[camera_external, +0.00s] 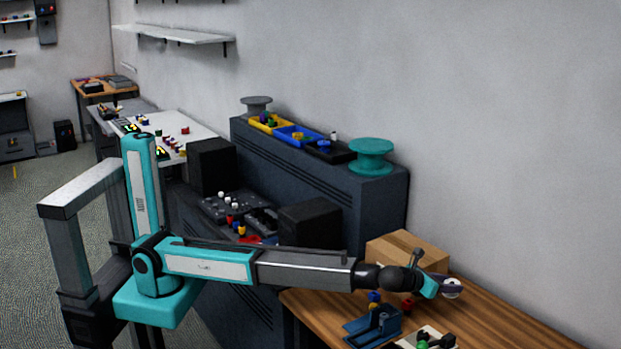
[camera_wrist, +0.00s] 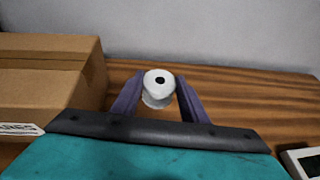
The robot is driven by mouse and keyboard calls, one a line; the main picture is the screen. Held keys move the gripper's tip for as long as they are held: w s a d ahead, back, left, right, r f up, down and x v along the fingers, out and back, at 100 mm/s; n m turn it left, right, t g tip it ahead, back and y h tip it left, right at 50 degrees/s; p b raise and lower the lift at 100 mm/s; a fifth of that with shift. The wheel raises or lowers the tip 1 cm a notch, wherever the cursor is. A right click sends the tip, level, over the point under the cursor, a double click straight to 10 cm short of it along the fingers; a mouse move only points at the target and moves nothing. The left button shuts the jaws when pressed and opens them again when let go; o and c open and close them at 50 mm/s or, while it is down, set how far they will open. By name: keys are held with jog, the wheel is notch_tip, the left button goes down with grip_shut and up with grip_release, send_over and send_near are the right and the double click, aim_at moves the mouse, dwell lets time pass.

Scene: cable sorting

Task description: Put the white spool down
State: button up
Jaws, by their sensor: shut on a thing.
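The white spool (camera_wrist: 160,82) is a small round spool with a dark hole in its middle. My gripper (camera_wrist: 158,95) is shut on it, with one dark purple finger on each side. In the external view the spool (camera_external: 453,288) shows at the end of my gripper (camera_external: 447,287), at the far right of my arm. The wooden table (camera_wrist: 235,95) lies beneath and behind the spool. I cannot tell whether the spool touches the tabletop.
A cardboard box (camera_wrist: 50,75) stands close on the left in the wrist view. A blue stand (camera_external: 373,327) and a white device (camera_external: 425,338) are at the table's front. Bare wood (camera_external: 510,325) lies to the right, up to the grey wall.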

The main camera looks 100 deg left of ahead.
jog(key=shift+f, duration=3.1)
jog(key=shift+f+p, duration=0.4)
jog(key=shift+f, duration=1.45)
jog(key=shift+f, duration=0.15)
jog(key=o, duration=1.1)
jog(key=shift+o, duration=0.2)
jog(key=shift+r, duration=0.2)
jog(key=b+v, duration=0.1)
jog(key=v, duration=1.1)
